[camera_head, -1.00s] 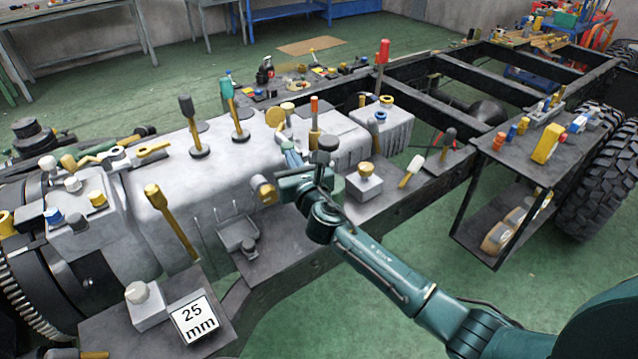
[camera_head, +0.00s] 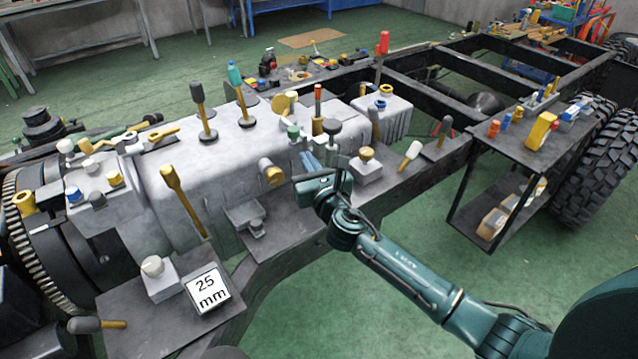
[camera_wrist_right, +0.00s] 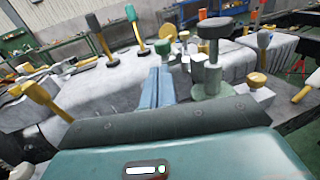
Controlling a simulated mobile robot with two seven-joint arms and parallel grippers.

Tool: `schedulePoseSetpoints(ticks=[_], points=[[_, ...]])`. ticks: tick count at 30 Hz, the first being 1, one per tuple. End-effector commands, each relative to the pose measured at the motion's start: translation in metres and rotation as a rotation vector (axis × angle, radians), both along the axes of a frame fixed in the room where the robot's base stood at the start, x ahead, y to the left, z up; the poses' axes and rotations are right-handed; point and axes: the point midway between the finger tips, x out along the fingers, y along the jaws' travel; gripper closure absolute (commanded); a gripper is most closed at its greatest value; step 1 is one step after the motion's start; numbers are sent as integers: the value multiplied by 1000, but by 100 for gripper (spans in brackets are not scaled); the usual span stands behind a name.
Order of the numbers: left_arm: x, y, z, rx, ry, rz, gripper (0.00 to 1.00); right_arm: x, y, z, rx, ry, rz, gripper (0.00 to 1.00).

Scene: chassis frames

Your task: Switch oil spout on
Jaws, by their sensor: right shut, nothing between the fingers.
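My right gripper (camera_head: 308,160) is shut and empty at the near side of the grey gearbox casing (camera_head: 235,160). In the right wrist view its blue fingers (camera_wrist_right: 158,86) are together and point up at a small green-topped knob (camera_wrist_right: 163,48). That knob also shows in the head view (camera_head: 293,131), just beyond the fingertips. I cannot tell whether they touch. A dark-capped knob on a greenish base (camera_head: 331,126) stands right beside the fingers. A brass round fitting (camera_head: 270,172) sticks out of the casing left of them. I cannot tell which part is the oil spout. My left gripper is not in view.
A white block with a yellow knob (camera_head: 367,164) sits right of my gripper. Yellow and dark levers (camera_head: 201,110) rise from the casing. A 25 mm sign (camera_head: 207,290) lies at the front left. A side shelf (camera_head: 525,150) holds small parts. Green floor in front is free.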

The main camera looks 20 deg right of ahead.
Motion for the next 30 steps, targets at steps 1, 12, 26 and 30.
schedulePoseSetpoints(ticks=[1, 12, 26, 30], points=[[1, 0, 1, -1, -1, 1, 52, -13, -2, -1, -2, 2, 1, 100], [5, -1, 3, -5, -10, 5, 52, -62, -6, -1, -2, 1, -2, 100], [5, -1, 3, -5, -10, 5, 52, -64, -6, 0, -1, 0, -1, 100], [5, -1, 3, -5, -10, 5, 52, -67, -6, -5, 36, 16, -1, 100]])
